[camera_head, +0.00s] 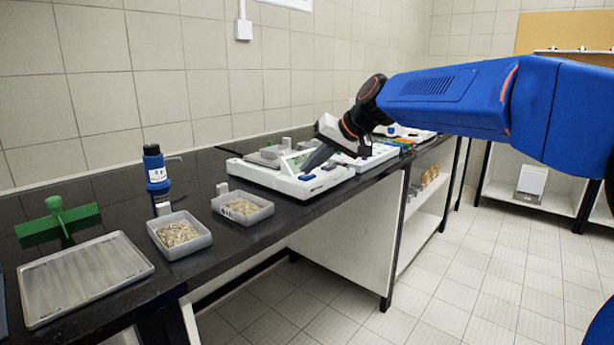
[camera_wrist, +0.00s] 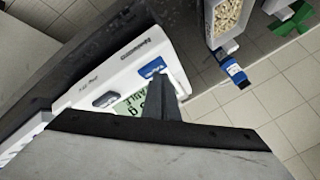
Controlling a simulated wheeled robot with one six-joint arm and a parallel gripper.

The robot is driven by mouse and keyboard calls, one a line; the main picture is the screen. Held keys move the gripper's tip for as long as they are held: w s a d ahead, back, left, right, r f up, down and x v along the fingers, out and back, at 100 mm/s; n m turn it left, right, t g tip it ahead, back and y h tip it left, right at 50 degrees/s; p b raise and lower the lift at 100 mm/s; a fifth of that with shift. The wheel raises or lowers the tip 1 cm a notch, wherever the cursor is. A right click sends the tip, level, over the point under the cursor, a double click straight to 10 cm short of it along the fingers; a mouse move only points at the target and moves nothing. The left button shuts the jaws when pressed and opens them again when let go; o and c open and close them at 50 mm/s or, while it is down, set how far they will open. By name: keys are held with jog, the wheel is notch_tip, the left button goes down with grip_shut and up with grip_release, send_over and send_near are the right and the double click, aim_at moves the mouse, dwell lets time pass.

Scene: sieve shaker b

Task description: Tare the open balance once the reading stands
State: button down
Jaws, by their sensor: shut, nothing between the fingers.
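The white open balance (camera_head: 277,178) stands on the black bench, with a grey pan area (camera_head: 272,152) on top. In the wrist view its front panel (camera_wrist: 125,62) carries a blue button (camera_wrist: 152,67), a grey button (camera_wrist: 107,101) and a green-lit display (camera_wrist: 130,108). Part of the display is hidden by my gripper; a "g" and letters like "ABLE" show. My gripper (camera_wrist: 160,80) is shut and empty, pointing down at the front panel. Its tip is right at the blue button's edge; I cannot tell whether it touches. The gripper also shows at the balance front in the head view (camera_head: 309,166).
Two trays of grains (camera_head: 178,233) (camera_head: 242,207), a blue bottle (camera_head: 157,170), a green brush-like object (camera_head: 57,217) and a flat metal tray (camera_head: 84,278) stand left of the balance. More equipment (camera_head: 373,155) stands right behind it. The floor in front is clear.

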jog(key=shift+r, duration=0.7)
jog(key=shift+r, duration=0.1)
jog(key=shift+r, duration=2.4)
jog(key=h, duration=0.2)
send_near(311, 180)
jog(key=s+d+f, duration=0.2)
jog(key=s+d, duration=0.2)
jog(key=d, duration=0.1)
jog(key=s+d+f+m+h, duration=0.1)
jog(key=s+d+f+h, duration=0.1)
jog(key=s+d+f, duration=0.5)
jog(key=s+d+f+h, duration=0.2)
jog(key=s+d+f, duration=0.5)
jog(key=s, duration=0.6)
jog(key=s+d+f+m+h, duration=0.1)
jog(key=s+d+f, duration=0.6)
jog(key=s+f, duration=0.4)
jog(key=shift+d+m+h, duration=0.3)
jog(key=shift+d+h, duration=0.05)
jog(key=shift+h, duration=0.05)
